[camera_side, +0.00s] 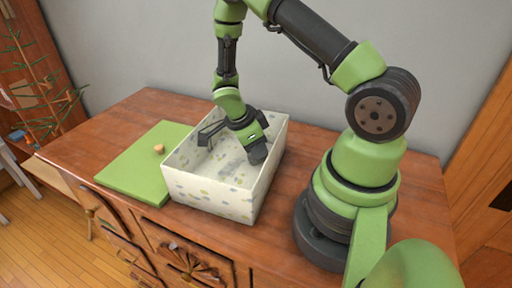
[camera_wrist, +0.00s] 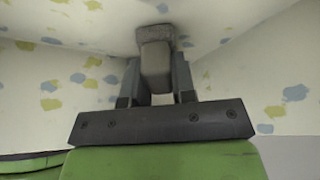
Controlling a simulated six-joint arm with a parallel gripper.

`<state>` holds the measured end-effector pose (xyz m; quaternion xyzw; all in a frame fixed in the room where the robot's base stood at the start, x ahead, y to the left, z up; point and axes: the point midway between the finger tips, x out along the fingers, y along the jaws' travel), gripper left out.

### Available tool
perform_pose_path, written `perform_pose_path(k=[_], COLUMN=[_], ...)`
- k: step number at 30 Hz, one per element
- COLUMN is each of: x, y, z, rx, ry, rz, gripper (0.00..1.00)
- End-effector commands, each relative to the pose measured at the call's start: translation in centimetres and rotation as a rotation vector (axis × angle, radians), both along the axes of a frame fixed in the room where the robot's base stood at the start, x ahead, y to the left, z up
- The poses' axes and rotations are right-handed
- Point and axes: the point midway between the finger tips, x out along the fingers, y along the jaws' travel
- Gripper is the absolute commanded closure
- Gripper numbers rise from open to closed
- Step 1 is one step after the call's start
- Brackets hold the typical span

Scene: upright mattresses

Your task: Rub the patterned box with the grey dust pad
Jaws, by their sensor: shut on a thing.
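The patterned box (camera_side: 211,195) is an open-topped, cream box with blue and yellow blotches, standing on the wooden cabinet top. Its patterned inner surfaces fill much of the wrist view (camera_wrist: 60,75). My gripper (camera_side: 258,153) reaches down inside the box, near its right wall. In the wrist view, my gripper (camera_wrist: 157,72) is shut on the grey dust pad (camera_wrist: 156,57), a grey block with a darker, fuzzy far end. That end is at or very near a patterned inner surface; I cannot tell for certain whether it touches. The pad is not clearly distinguishable in the side view.
A flat green board (camera_side: 135,172) lies left of the box with a small tan object (camera_side: 159,148) on it. The wooden cabinet top (camera_side: 140,105) is clear behind the board. A grey wall (camera_side: 130,50) rises behind, and a leafy plant (camera_side: 40,95) stands at far left.

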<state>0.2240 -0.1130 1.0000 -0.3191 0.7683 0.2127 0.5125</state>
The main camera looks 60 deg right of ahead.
Motion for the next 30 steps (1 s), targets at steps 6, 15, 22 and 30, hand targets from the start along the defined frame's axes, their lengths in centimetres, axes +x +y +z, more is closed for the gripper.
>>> perform_pose_path(k=[6,15,22,30], x=[0.0,-0.3,-0.2,0.9], y=[-0.7,0.8,1.1,0.3], z=[-0.3,-0.5,-0.6,-0.7], rx=[0.001,0.005,0.005,0.003], ry=[0.002,0.005,0.006,-0.003], rz=[-0.003,0.002,0.001,-0.001], gripper=[1.0,1.0,1.0,1.0])
